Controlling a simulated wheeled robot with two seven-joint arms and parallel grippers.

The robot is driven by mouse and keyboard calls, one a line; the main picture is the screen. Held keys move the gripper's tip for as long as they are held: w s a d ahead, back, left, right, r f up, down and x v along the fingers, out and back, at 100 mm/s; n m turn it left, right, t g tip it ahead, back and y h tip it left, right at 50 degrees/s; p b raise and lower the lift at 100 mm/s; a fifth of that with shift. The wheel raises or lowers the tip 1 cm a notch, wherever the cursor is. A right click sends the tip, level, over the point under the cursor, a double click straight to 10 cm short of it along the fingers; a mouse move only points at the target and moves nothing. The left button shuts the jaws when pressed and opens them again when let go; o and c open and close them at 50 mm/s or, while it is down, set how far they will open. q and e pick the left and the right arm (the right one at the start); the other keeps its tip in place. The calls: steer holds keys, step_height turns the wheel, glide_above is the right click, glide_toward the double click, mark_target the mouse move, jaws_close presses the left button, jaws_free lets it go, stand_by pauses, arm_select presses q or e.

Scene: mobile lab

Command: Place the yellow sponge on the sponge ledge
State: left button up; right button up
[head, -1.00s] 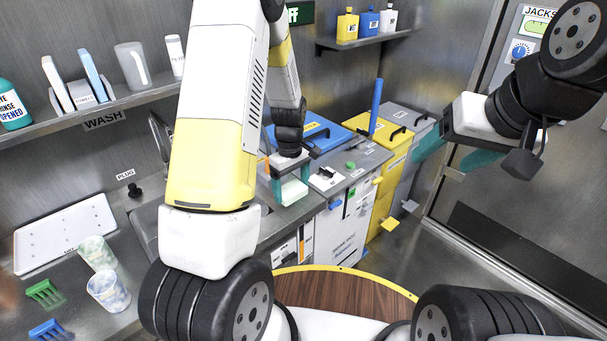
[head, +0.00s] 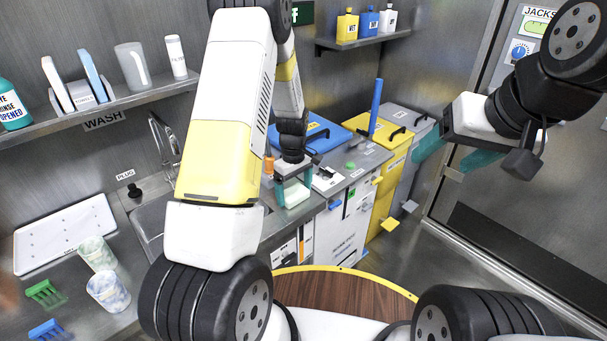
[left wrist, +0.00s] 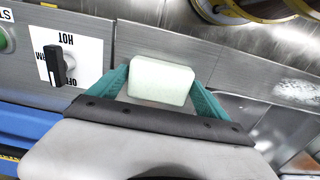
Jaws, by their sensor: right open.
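My left gripper (head: 294,192) is low over the counter by the sink, its teal fingers on both sides of a pale, whitish block (head: 293,195). The left wrist view shows this block (left wrist: 161,82) between the fingertips (left wrist: 160,80), close against both. I cannot tell whether they grip it or only flank it. It looks whitish rather than yellow, so I cannot tell if it is the yellow sponge. I cannot make out a ledge marked for sponges. My right gripper (head: 455,157) is open and empty, in the air at the right.
The sink (head: 150,225) is partly hidden behind my left arm. A knob panel marked HOT (left wrist: 72,55) is beside the block. A WASH shelf (head: 130,98) holds several items. Two cups (head: 108,290) and a white tray (head: 65,235) are at the left. Blue (head: 310,132) and yellow (head: 385,135) bins stand behind.

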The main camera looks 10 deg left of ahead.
mark_target(294, 192)
arm_select(q)
steer(key=shift+o, duration=0.7)
step_height(294, 192, up, 12)
steer(key=s+d+r+m+t+h, duration=0.1)
steer(key=s+r+m+t, duration=0.15)
steer(key=s+r, duration=0.45)
steer(key=s+r+m+t+h, duration=0.1)
steer(key=s+r+m, duration=0.25)
steer(key=r, duration=0.65)
steer(key=s+d+r+m+t, duration=0.1)
steer(key=s+r+m, duration=0.3)
steer(key=s, duration=0.9)
steer(key=shift+s+r+m+t, duration=0.35)
steer(key=shift+m+t, duration=0.15)
steer(key=shift+t, duration=0.35)
